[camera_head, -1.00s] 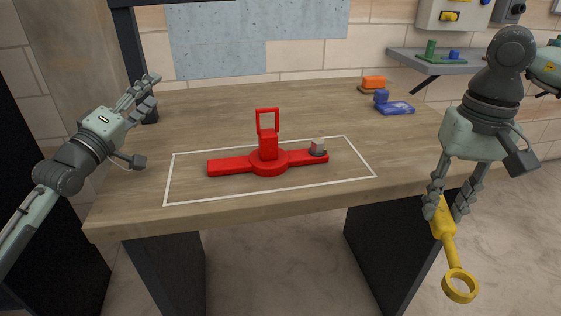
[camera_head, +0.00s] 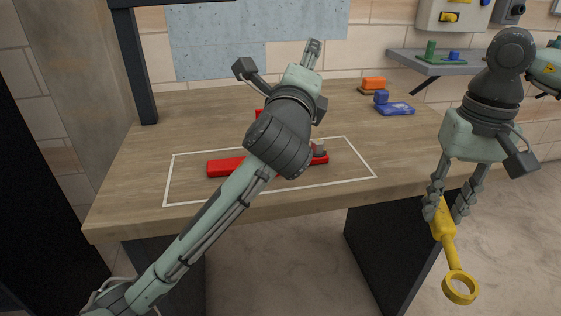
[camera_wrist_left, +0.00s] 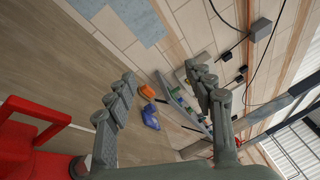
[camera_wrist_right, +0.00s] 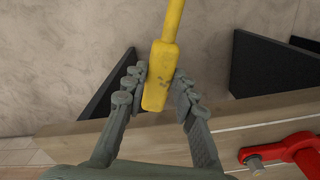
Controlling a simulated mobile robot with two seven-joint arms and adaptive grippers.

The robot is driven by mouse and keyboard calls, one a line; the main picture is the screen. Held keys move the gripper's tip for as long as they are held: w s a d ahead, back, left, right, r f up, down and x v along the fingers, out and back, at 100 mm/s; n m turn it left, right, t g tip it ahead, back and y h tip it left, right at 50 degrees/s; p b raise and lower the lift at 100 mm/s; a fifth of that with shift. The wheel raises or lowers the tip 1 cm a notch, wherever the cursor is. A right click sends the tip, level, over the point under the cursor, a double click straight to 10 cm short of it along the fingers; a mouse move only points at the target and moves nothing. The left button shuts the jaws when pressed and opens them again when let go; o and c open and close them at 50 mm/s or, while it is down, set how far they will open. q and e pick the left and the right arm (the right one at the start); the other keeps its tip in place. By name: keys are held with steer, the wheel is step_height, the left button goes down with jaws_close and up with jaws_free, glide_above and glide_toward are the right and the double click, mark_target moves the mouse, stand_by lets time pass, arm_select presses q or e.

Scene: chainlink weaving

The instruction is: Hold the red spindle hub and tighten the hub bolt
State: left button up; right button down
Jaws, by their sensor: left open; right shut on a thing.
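The red spindle hub (camera_head: 226,167) lies on the workbench inside a white outline. My left arm hides its middle and most of its upright handle in the head view. The grey hub bolt (camera_head: 319,149) stands on the hub's right arm; it also shows in the right wrist view (camera_wrist_right: 255,163). My left gripper (camera_head: 313,47) is open and empty, over the bench; in the left wrist view the red handle (camera_wrist_left: 40,112) is at the left, outside the fingers. My right gripper (camera_head: 451,208) is shut on the handle of a yellow ring wrench (camera_head: 452,253), which hangs ring down in front of the bench.
The wooden bench top (camera_head: 140,185) is clear around the hub. An orange block (camera_head: 373,82) and a blue item (camera_head: 395,107) lie at the back right. A wall shelf (camera_head: 440,66) holds small green and blue parts. A dark post (camera_head: 133,65) stands at the back left.

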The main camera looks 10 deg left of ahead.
arm_select(q)
steer(key=s+d+f+m+g, duration=0.2)
steer(key=s+d+f+m, duration=0.4)
steer(key=m, duration=0.3)
steer(key=s+a+f+g+y, duration=0.1)
steer(key=s+a+y, duration=0.1)
steer(key=s, duration=0.1)
steer(key=s+a+f+g+y, duration=0.1)
steer(key=s+a+f+y, duration=0.1)
steer(key=s+a, duration=0.1)
steer(key=s+a+f+g+y, duration=0.1)
steer(key=s+a, duration=0.1)
steer(key=s, duration=0.1)
steer(key=shift+a+f+g+y, duration=0.2)
steer(key=shift+a+g+y, duration=0.05)
steer(key=shift+g+y, duration=0.15)
steer(key=x, duration=1.1)
steer(key=shift+w, duration=0.2)
steer(key=c, duration=0.3)
